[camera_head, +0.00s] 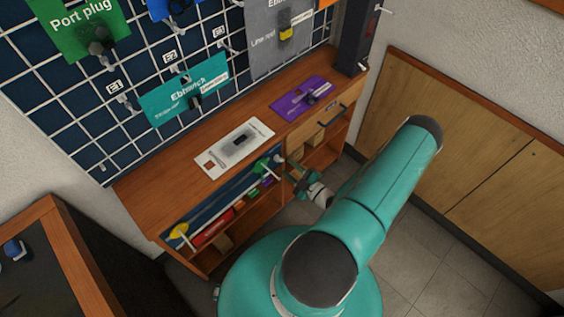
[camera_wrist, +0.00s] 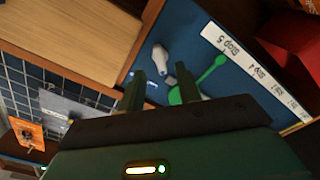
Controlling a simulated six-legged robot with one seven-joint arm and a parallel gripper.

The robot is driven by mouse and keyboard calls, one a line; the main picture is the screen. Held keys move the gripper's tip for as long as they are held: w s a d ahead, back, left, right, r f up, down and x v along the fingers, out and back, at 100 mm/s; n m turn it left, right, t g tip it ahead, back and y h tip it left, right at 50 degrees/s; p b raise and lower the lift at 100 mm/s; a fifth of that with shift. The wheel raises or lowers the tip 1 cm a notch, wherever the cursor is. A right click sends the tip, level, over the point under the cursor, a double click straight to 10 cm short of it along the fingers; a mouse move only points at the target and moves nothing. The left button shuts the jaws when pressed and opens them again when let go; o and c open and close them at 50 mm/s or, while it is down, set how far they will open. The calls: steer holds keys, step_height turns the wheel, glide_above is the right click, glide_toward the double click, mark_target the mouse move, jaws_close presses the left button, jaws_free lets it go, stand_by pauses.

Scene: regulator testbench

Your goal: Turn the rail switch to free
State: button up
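I cannot tell for sure which part is the rail switch. A blue panel (camera_head: 208,209) under the bench top carries a green handle (camera_head: 262,166) and a yellow handle (camera_head: 179,231). In the wrist view the green handle (camera_wrist: 212,73) lies just right of my gripper (camera_wrist: 160,84), its lower end partly hidden behind a finger. A pale grey knob (camera_wrist: 160,57) shows beyond the gap between the fingers. My gripper stands open, with nothing seen between the fingers. In the head view my gripper (camera_head: 289,172) is small, in front of the bench near the green handle.
The wooden bench (camera_head: 150,188) holds a white plate (camera_head: 215,158) with a dark part and a purple plate (camera_head: 288,101) with a lever. A white strip (camera_wrist: 232,48) reads "Stop 5" and "Stop 4". A red cylinder (camera_head: 212,228) lies below. Grey floor (camera_head: 440,260) is free at right.

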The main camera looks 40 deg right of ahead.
mark_target(279, 160)
steer(key=shift+w+a, duration=0.1)
steer(key=shift+w, duration=2.3)
jaws_close()
steer(key=shift+m, duration=9)
